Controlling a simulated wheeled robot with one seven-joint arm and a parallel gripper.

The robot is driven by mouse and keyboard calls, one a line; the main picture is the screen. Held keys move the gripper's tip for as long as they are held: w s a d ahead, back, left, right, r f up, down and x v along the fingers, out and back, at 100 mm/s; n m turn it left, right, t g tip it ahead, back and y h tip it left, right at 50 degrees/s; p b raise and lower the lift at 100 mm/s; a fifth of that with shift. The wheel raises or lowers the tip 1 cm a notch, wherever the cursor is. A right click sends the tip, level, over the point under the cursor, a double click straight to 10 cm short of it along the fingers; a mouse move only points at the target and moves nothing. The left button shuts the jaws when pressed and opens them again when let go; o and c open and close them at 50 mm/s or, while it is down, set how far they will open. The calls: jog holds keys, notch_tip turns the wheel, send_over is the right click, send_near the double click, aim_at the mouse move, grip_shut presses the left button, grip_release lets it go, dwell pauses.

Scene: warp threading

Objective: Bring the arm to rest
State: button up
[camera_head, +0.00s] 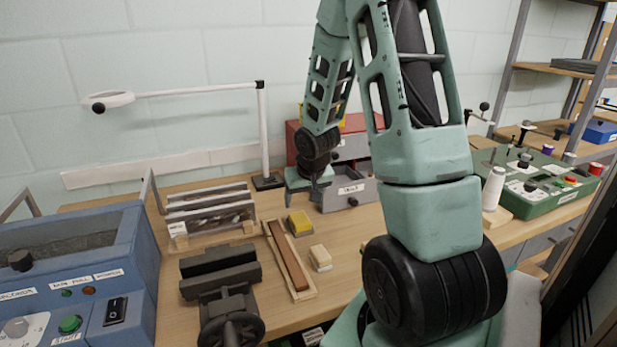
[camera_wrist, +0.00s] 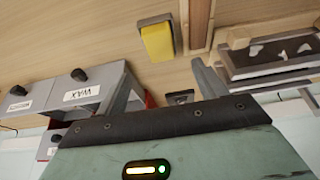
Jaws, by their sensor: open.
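My teal arm reaches over the wooden bench (camera_head: 240,316) from the right. The yellow block also shows in the wrist view (camera_wrist: 157,42), apart from the fingers. The exact gap between the gripper and the drawer is hard to tell.
A blue machine (camera_head: 105,265) stands at left, a vise (camera_head: 225,295) at front, and a wooden tray (camera_head: 278,240) beside it. A magnifier lamp (camera_head: 264,130) stands behind.

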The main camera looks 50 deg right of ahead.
jog(key=p+v, duration=0.2)
jog(key=v, duration=0.6)
